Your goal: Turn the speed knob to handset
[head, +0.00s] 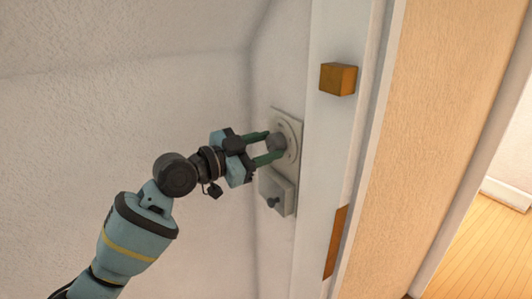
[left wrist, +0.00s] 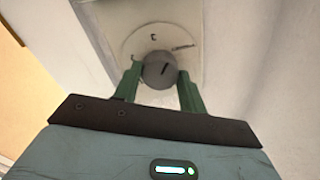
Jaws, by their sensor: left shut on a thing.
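The speed knob (head: 276,142) is a grey round knob on a pale round dial (head: 291,128) set in a wall plate. My left gripper (head: 271,147) is shut on the knob, with one green finger on each side of it. The dial (left wrist: 152,38) carries small dark marks around the knob; I cannot read which one is handset. My right gripper is not in view.
Below the dial, a second plate with a small dark switch (head: 273,202) is on the same wall. To the right stands a white door frame (head: 330,130) with an orange-brown block (head: 338,79) sticking out. An opening with a wooden floor (head: 490,250) lies at the far right.

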